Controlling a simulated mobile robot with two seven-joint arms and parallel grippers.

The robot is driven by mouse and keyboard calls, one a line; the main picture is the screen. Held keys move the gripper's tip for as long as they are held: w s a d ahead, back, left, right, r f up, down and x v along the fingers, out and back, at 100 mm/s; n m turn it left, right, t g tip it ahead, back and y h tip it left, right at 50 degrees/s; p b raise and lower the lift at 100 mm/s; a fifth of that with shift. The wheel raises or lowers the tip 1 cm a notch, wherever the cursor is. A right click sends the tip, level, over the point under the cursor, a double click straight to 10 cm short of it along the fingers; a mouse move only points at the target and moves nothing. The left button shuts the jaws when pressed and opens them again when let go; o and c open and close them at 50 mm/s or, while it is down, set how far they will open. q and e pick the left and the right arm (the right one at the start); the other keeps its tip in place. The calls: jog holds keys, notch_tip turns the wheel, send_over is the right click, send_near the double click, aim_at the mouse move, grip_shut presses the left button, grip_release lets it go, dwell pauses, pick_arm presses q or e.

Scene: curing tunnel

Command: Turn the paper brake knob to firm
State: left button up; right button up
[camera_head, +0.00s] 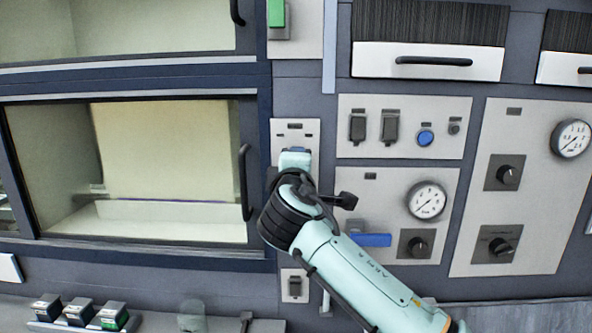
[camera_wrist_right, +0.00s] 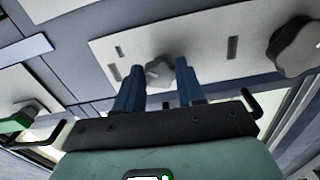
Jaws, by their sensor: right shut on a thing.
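My right gripper (camera_head: 295,160) reaches up to a small pale plate (camera_head: 283,132) on the machine front, beside the window's right edge. In the right wrist view the gripper (camera_wrist_right: 159,68) has its two blue fingers on either side of a grey lobed knob (camera_wrist_right: 158,73), shut on it. The knob sits on the pale plate with dark slot marks. My wrist hides the knob in the head view. No lettering is legible, so its setting cannot be told. My left gripper is not in view.
A gauge (camera_head: 427,201), a black knob (camera_head: 416,244) and a blue handle (camera_head: 370,240) are right of my arm. A black door handle (camera_head: 245,182) stands close left of my wrist. Another grey knob (camera_wrist_right: 294,46) is at the wrist view's right.

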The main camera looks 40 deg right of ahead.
jog(key=shift+m, duration=0.6)
jog(key=o, duration=1)
jog(key=shift+o, duration=0.2)
jog(key=b+v, duration=0.2)
jog(key=v, duration=1.1)
jog(key=shift+s+a, duration=0.15)
